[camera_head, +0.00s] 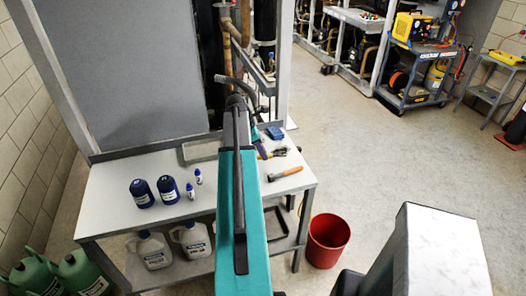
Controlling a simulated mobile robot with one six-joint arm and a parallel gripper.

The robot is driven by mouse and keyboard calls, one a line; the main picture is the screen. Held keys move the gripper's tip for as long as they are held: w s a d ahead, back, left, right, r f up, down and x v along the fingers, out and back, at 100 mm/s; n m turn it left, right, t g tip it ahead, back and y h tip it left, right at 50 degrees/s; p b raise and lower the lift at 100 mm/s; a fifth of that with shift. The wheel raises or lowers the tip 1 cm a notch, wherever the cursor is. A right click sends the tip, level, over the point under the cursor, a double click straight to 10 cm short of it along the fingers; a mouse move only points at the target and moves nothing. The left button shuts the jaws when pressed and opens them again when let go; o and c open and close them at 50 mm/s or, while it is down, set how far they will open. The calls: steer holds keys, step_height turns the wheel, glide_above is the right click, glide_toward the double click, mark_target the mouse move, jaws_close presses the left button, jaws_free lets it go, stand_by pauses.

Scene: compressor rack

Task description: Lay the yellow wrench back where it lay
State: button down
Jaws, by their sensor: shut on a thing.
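My teal arm reaches over the white-topped workbench (108,200) and hides its middle. My gripper (261,148) shows only in part, just right of the arm, low over the back right of the bench. It is shut. A small yellow and dark tool (274,153), which looks like the yellow wrench, shows at the fingertips; part of it is hidden. I cannot tell whether it touches the bench top.
An orange-handled tool (286,173) lies in front of it, and a blue block (275,133) behind. Two dark blue bottles (141,192) and small white bottles stand left. A red bucket (327,241) stands on the floor right of the bench. White jugs (190,240) stand below.

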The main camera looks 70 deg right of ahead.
steer(key=shift+f+b, duration=1.45)
steer(key=shift+f, duration=1.65)
steer(key=shift+w+a+p, duration=0.25)
steer(key=shift+w+a, duration=0.3)
steer(key=shift+w, duration=0.3)
steer(key=shift+w+a+p, duration=0.2)
steer(key=shift+w+a, duration=0.4)
steer(key=shift+w, duration=0.25)
steer(key=shift+w+a+p, duration=0.25)
steer(key=shift+w+a, duration=0.3)
steer(key=shift+w, duration=0.3)
steer(key=c, duration=1.6)
jaws_free()
steer(key=shift+f, duration=0.1)
steer(key=shift+o, duration=0.2)
steer(key=b+v, duration=0.3)
steer(key=v, duration=1.1)
steer(key=shift+b, duration=0.3)
steer(key=shift+f, duration=0.1)
